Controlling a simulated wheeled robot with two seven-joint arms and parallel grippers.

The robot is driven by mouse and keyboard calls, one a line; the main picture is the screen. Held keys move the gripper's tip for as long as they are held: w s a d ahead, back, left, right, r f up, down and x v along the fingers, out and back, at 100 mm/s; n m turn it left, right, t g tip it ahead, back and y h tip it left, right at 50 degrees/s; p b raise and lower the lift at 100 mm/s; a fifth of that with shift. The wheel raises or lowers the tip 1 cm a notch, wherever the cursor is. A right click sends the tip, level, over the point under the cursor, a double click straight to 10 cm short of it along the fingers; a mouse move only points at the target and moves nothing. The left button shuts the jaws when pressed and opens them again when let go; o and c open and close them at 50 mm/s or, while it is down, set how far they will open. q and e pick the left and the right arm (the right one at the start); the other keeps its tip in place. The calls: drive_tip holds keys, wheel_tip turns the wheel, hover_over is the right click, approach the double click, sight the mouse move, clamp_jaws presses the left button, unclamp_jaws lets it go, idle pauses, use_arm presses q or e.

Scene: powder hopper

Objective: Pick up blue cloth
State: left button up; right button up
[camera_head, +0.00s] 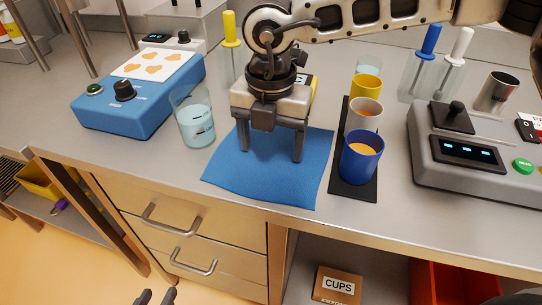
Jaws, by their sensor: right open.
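The blue cloth (265,185) lies flat on the steel counter, its front edge near the counter's front edge. My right gripper (271,153) comes in from the upper right and points down over the cloth. Its two fingers are wide apart with nothing between them. The fingertips are at or just above the cloth's back part; I cannot tell whether they touch it. Only the dark tips of my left gripper (155,297) show at the bottom edge, low in front of the drawers; the rest is cut off.
A glass of liquid (196,122) stands left of the cloth, near a blue machine (140,95). A dark mat (351,188) with blue, white and yellow cups stands close on the right. A grey scale-like device (470,150) is further right. Drawers lie below.

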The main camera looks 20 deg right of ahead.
drive_tip(key=c, duration=1.2)
drive_tip(key=shift+f, duration=0.1)
clamp_jaws()
wheel_tip(320, 180, up, 12)
drive_tip(key=p, duration=0.5)
